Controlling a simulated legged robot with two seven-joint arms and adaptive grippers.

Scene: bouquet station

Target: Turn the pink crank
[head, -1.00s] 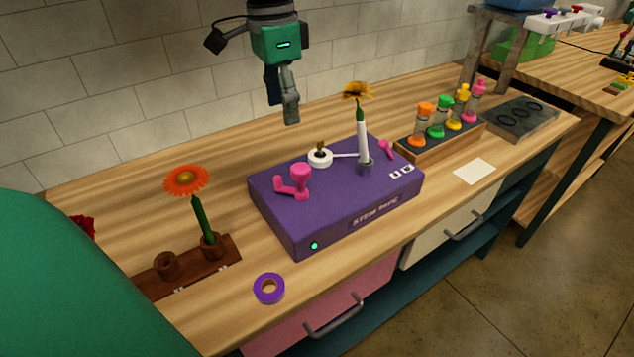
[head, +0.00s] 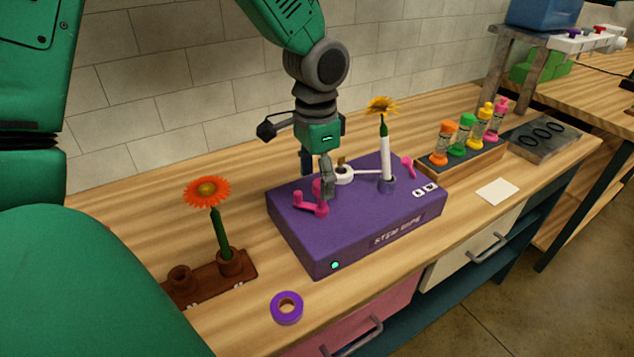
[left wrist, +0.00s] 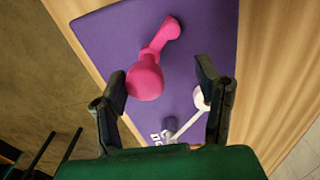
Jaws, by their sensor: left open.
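The pink crank (head: 310,206) stands on top of the purple stem tape box (head: 345,225), near its left end. In the left wrist view the crank's round knob (left wrist: 145,82) lies between my open fingers, closer to the left one, with its arm running up and right. My left gripper (head: 316,182) points down over the crank, open and empty; in the head view its finger hides part of the crank. I cannot tell whether a finger touches it. My right gripper is not in view.
On the box, a white stem (head: 385,159) with a yellow flower stands in a holder beside a white roller (head: 342,175). An orange flower (head: 207,190) stands in a brown rack at left. A purple tape roll (head: 287,307) lies in front. Colored bottles (head: 464,132) stand at right.

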